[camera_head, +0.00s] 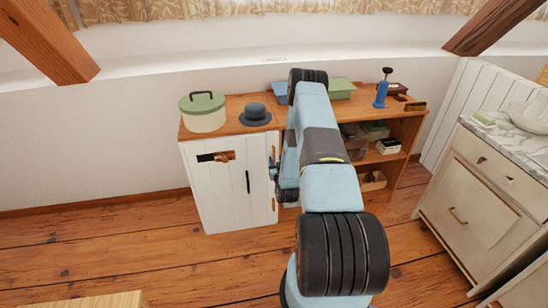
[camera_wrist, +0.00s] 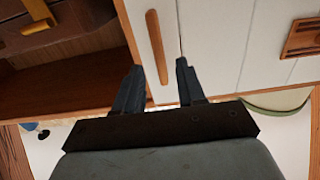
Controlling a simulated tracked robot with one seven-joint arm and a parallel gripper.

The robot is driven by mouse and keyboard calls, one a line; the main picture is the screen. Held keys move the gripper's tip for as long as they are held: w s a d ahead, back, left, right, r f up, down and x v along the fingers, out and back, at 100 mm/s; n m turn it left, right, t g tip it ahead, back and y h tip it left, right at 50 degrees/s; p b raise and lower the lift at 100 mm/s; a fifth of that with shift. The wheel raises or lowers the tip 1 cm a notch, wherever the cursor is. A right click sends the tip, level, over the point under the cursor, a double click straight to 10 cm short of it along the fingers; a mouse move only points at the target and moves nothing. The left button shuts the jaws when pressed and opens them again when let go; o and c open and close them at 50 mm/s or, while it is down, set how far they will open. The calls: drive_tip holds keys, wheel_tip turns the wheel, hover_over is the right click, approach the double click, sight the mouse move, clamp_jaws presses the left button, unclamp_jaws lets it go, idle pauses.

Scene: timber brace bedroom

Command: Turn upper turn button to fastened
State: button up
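The white plank cabinet door (camera_head: 225,190) stands upright under the wooden top. In the wrist view, which looks upside down, a long wooden turn button (camera_wrist: 157,48) stands nearly upright near the edge of the white door (camera_wrist: 215,40), beside the open shelf. My gripper (camera_wrist: 158,66) is open, with one dark finger on each side of that button's near end. Bare door shows between the fingers and the button, and I cannot tell any contact. In the head view my gripper (camera_head: 273,169) is at the door's right edge, and my arm hides much of this area.
A cream pot with green lid (camera_head: 204,111) and a dark hat (camera_head: 255,115) stand on the cabinet top. A wooden piece (camera_head: 224,156) sits at a dark slot in the door. Open shelves (camera_head: 385,155) lie right of my arm. Floor (camera_head: 130,240) at left is clear.

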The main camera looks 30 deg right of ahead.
sight(274, 155)
drive_tip(key=shift+x, duration=2)
clamp_jaws()
